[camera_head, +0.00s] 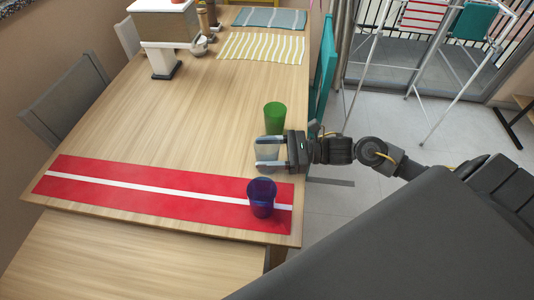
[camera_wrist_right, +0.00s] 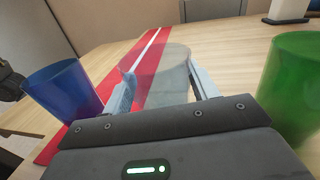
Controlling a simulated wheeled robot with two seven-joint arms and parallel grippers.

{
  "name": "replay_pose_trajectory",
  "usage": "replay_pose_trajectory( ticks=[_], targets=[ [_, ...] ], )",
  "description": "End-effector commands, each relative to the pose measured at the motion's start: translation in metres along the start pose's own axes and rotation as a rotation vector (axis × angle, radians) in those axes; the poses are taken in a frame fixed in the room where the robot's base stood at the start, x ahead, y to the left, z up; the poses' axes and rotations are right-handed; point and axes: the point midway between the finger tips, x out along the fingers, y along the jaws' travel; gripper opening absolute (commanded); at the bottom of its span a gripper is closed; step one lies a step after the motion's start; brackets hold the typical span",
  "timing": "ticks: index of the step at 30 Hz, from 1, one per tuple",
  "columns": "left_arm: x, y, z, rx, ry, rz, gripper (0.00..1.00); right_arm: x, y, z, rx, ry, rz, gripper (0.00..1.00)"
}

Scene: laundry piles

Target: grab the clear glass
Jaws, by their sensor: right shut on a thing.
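The clear glass (camera_head: 267,155) stands near the right edge of the wooden table, partly hidden by my right gripper (camera_head: 268,153). In the right wrist view the glass (camera_wrist_right: 166,72) is see-through and upright between the two fingers of my right gripper (camera_wrist_right: 160,92). The right gripper is shut on the glass, one finger on each side of it. The glass looks to be at table height; I cannot tell whether it touches the table. My left gripper is not in view.
A green cup (camera_head: 275,118) stands just behind the glass, close to the gripper. A blue cup (camera_head: 262,197) stands in front on a red runner (camera_head: 150,198) with a white stripe. A striped yellow cloth (camera_head: 262,48) lies farther back. The table's middle (camera_head: 180,120) is clear.

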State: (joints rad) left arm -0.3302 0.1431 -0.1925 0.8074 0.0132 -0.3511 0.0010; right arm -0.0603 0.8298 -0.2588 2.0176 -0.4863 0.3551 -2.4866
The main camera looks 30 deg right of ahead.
Motion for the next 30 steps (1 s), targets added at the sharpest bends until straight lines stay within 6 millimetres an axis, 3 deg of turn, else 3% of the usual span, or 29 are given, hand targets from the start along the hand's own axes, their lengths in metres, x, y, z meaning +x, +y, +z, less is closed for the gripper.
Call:
replay_pose_trajectory(
  ticks=[6,10,18,23,30],
  targets=[
    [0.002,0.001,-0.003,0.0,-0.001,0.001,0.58,0.0,-0.001,0.01,-0.004,0.0,0.001,0.31],
    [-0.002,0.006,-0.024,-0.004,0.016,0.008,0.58,0.0,-0.001,0.029,-0.007,-0.001,0.003,0.31],
    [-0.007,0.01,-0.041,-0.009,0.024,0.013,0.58,-0.051,0.007,0.09,-0.003,0.008,0.004,0.31],
    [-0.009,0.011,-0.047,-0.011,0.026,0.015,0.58,-0.076,0.01,0.101,0.004,0.005,0.002,0.31],
    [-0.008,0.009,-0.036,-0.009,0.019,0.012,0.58,-0.105,0.014,0.117,0.002,-0.001,-0.001,0.31]
  ],
)
